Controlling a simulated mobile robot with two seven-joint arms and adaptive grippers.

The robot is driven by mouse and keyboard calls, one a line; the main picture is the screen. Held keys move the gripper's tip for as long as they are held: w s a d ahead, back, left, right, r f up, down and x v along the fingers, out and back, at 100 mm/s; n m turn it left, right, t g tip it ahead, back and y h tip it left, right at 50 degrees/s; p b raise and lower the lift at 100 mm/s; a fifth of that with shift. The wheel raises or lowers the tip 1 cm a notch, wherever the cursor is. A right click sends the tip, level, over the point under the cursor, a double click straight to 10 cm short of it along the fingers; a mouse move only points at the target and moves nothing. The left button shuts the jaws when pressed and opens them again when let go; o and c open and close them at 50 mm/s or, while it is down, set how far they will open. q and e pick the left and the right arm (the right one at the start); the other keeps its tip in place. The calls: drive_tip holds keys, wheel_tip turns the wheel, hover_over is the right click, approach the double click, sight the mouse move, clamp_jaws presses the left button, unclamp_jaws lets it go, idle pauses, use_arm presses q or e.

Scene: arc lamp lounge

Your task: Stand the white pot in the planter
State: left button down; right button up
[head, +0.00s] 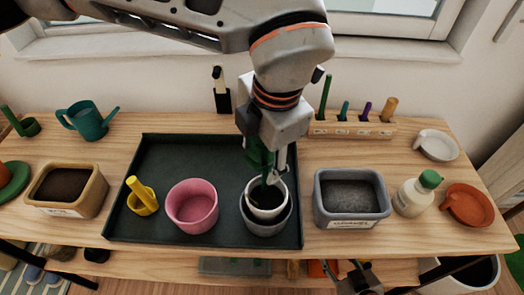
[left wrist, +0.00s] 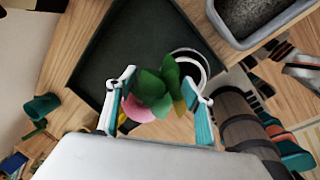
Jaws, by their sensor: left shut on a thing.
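The white pot (head: 250,201) is upright inside the rim of the grey round planter (head: 262,227), at the right side of the dark tray. Its rim stands above the planter's rim; whether its base rests on the bottom is hidden. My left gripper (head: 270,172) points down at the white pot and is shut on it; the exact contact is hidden. In the left wrist view, green leaves (left wrist: 152,85) lie between the fingers of my left gripper (left wrist: 160,80), and pale round rims (left wrist: 205,66) show just beyond. My right gripper (head: 362,275) is low at the front edge, its jaws unclear.
The dark tray (head: 165,160) also holds a pink pot (head: 192,207) and a yellow cup (head: 143,200). A grey soil box (head: 350,222) stands close on the right, with a white bottle (head: 412,198) beyond. A tool rack (head: 345,130) stands behind. The tray's back left is clear.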

use_arm(q)
drive_tip(key=c, duration=0.9)
unclamp_jaws()
drive_tip(key=shift+r+p, duration=0.35)
drive_tip(key=shift+r, duration=0.05)
drive_tip(key=v, duration=1.2)
drive_tip(key=shift+a+r+p, duration=0.1)
drive_tip(key=shift+r+p, duration=0.1)
drive_tip(key=shift+p, duration=0.2)
